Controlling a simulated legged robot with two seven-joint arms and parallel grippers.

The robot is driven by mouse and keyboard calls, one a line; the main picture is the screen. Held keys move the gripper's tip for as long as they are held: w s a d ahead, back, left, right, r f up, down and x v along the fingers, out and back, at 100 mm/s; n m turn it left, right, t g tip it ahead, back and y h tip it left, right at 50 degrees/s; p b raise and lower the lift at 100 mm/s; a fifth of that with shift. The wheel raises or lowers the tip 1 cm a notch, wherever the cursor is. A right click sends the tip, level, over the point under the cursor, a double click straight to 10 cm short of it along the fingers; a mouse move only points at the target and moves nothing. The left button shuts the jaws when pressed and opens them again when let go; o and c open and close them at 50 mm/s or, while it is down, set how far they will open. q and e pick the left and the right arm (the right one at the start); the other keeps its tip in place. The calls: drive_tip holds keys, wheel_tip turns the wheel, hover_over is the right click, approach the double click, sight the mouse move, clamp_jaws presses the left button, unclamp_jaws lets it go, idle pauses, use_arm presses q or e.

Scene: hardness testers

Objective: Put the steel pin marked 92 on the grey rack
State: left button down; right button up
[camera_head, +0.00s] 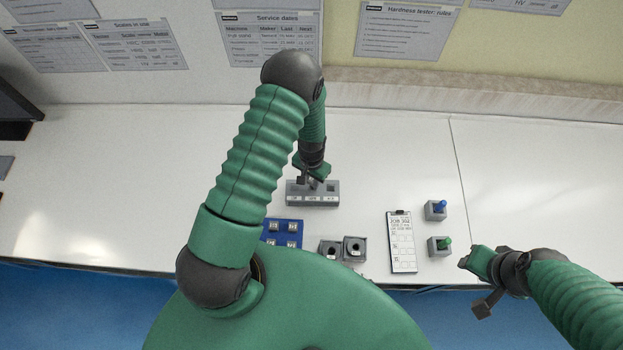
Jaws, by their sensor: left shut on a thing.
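The grey rack (327,201) stands on the white bench near the middle, with small pale labels along its front. My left gripper (313,181) reaches down over the rack and is shut on a small grey thing, seemingly a steel pin. The fingers mostly hide this pin, and I cannot read a mark on it. I cannot tell whether it touches the rack. My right gripper (466,264) is empty-looking at the bench's front edge on the right; its jaw opening is not clear.
A blue tray (300,222) with several small blocks lies in front of the rack, partly behind my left arm. Two grey blocks with round holes (355,249) sit beside it. A clipboard (402,262) and boxes with a blue lever (437,211) and green lever (440,247) stand right.

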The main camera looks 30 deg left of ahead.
sight(311, 186)
use_arm(q)
drive_tip(key=shift+f+b, duration=1.75)
drive_tip(key=shift+f, duration=0.45)
drive_tip(key=c, duration=1.1)
unclamp_jaws()
drive_tip(key=shift+o, duration=0.2)
drive_tip(key=shift+r, duration=0.1)
wheel_tip(311, 186, up, 17)
drive_tip(key=b, duration=0.2)
drive_tip(key=shift+f, duration=0.2)
